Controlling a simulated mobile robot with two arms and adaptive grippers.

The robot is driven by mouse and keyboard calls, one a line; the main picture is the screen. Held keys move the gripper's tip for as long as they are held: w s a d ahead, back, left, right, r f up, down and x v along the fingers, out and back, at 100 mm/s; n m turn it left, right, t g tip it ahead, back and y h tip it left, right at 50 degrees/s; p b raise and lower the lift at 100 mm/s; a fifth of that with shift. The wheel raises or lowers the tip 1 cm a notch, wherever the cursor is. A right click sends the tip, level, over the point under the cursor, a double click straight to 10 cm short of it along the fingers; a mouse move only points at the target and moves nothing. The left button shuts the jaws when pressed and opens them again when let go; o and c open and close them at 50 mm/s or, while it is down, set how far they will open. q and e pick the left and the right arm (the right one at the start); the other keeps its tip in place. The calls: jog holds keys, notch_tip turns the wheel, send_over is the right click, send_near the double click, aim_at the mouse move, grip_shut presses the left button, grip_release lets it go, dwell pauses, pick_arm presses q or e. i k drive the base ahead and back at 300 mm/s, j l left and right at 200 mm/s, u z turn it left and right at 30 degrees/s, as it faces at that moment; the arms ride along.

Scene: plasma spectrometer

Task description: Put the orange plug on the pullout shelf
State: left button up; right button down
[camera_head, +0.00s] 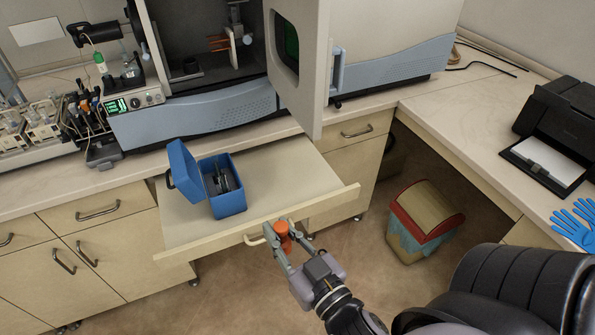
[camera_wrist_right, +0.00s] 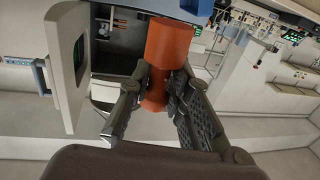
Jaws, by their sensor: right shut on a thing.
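The orange plug (camera_head: 282,233) is between the fingers of my right gripper (camera_head: 284,245), which is shut on it. In the head view the gripper and plug are at the front edge of the pullout shelf (camera_head: 277,175), over or just before its front board. In the right wrist view the orange plug (camera_wrist_right: 165,65) stands out past the fingertips of my right gripper (camera_wrist_right: 158,95), its wide end outward. The shelf is pulled out below the counter. My left gripper is not in view.
An open blue box (camera_head: 228,200) with dark items inside stands on the left part of the shelf. The shelf's right part is bare. The spectrometer's open door (camera_head: 300,60) hangs above the shelf's back. A bin (camera_head: 425,220) and a black chair (camera_head: 510,285) are at the right.

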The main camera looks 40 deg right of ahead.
aim_at(298, 167)
jog(key=l+z, duration=0.1)
jog(key=z, duration=0.35)
jog(key=i+z, duration=0.1)
jog(key=z, duration=0.4)
jog(key=l+z, duration=0.1)
jog(key=z, duration=0.35)
jog(key=i+z, duration=0.1)
jog(key=z, duration=0.35)
jog(key=i+l+z, duration=0.15)
jog(key=z, duration=0.15)
jog(key=i+z, duration=0.3)
jog(key=i+u, duration=0.45)
jog(key=i+l+u, duration=0.25)
jog(key=i+u, duration=0.15)
jog(key=i, duration=0.25)
jog(key=i+u, duration=0.1)
jog(key=u, duration=0.35)
jog(key=i+u, duration=0.1)
jog(key=u, duration=0.35)
jog(key=l+u, duration=0.15)
jog(key=u, duration=0.3)
jog(key=i+l+u, duration=0.1)
jog(key=u, duration=0.35)
jog(key=l+u, duration=0.15)
jog(key=u, duration=0.3)
jog(key=i+l+u, duration=0.1)
jog(key=u, duration=0.35)
jog(key=l+u, duration=0.2)
jog(key=u, duration=0.25)
jog(key=i, duration=0.15)
